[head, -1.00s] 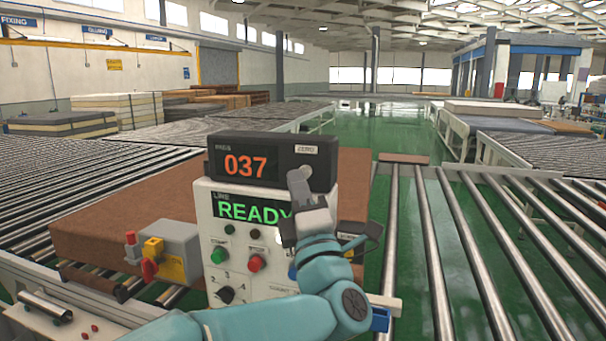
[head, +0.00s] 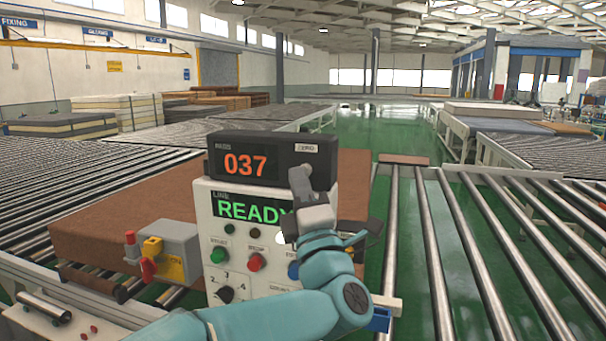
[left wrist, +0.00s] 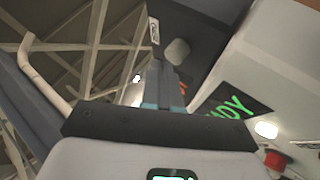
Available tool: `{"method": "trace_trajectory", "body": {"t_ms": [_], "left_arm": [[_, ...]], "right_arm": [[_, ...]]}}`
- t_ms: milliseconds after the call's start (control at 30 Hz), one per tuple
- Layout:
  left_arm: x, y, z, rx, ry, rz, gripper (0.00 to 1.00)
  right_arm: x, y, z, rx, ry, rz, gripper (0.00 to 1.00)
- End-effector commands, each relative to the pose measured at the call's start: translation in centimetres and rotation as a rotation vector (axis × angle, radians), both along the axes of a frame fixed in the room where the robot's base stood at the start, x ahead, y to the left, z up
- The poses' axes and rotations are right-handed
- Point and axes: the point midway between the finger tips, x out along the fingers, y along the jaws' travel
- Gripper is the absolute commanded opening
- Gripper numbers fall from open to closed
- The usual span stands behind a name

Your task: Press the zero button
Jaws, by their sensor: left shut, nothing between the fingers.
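The dark display box (head: 228,178) shows a red 037 and has a ZERO label (head: 306,148) at its upper right. My left gripper (head: 299,172) is shut and empty, its fingertips in front of the box just below that label, hiding most of the zero button. In the left wrist view the pale round zero button (left wrist: 177,51) is visible beside the label, close to the tips of my left gripper (left wrist: 164,72). I cannot tell whether the tips touch it. My right gripper is not in view.
Below the box, a white control panel (head: 203,215) shows READY, with a green button (head: 218,255) and a red button (head: 256,262). A brown mattress (head: 90,235) lies behind it. Roller conveyors (head: 430,260) run on both sides.

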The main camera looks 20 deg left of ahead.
Motion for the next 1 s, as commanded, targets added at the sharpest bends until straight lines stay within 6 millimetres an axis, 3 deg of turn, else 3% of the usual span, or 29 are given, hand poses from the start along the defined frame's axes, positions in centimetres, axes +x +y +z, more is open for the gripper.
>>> {"method": "trace_trajectory", "body": {"t_ms": [1000], "left_arm": [[1.0, -0.1, 0.0, 0.001, 0.0, -0.001, 0.0]], "right_arm": [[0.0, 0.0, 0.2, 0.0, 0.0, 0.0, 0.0]]}}
